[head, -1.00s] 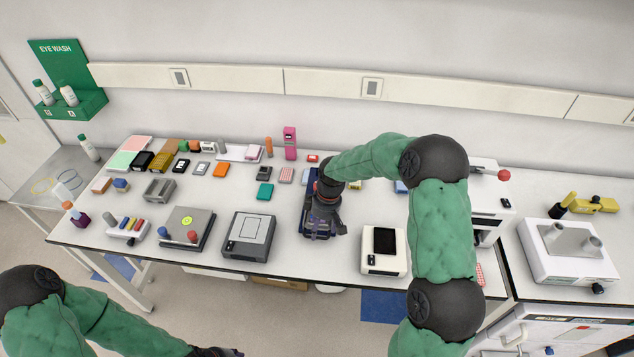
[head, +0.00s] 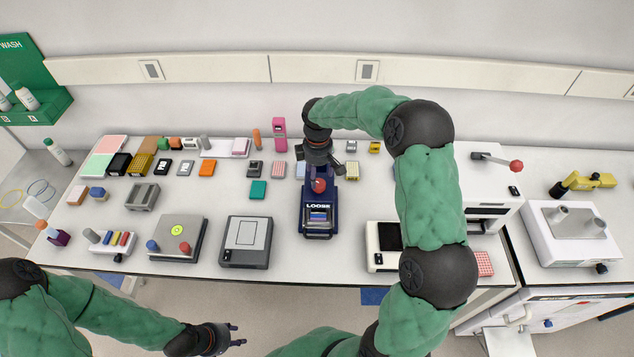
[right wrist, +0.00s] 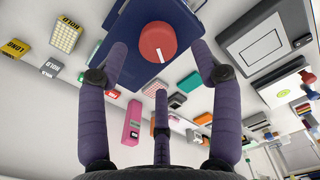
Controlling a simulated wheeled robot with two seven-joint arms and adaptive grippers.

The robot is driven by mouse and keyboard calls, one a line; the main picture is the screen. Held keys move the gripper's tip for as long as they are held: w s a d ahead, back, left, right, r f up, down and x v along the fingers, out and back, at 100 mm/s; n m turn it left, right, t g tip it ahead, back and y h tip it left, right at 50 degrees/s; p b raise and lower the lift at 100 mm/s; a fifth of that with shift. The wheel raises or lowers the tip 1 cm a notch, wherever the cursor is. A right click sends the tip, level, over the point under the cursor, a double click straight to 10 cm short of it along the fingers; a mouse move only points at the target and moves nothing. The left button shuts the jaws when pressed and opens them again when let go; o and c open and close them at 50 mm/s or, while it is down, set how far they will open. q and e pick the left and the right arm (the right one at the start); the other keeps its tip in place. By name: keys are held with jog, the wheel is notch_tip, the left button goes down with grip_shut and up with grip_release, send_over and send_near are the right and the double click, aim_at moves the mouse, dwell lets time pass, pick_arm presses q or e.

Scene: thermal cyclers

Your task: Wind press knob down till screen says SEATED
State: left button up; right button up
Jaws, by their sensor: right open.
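The dark blue press (head: 317,228) stands mid-bench, and its screen (head: 318,206) reads LOOSE. Its round red knob (head: 319,185) is on top. The knob also shows in the right wrist view (right wrist: 157,42), with a pale line on its face. My right gripper (head: 320,168) is above the knob from the back, open, its fingers pointing down. In the wrist view the fingers spread around the knob's outline; I cannot tell whether any finger touches it. My left gripper (head: 235,335) is open and empty in front of the bench's edge, low in the head view.
A grey flat device (head: 246,243) stands left of the press and a white device with a dark screen (head: 384,246) stands right of it. Several small blocks and a pink device (head: 279,133) lie behind. My right arm covers part of the bench to the right.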

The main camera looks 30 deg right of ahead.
aim_at(318, 182)
notch_tip(318, 182, down, 6)
jog(key=shift+r, duration=0.15)
dwell(0.3)
jog(key=c, duration=1.1)
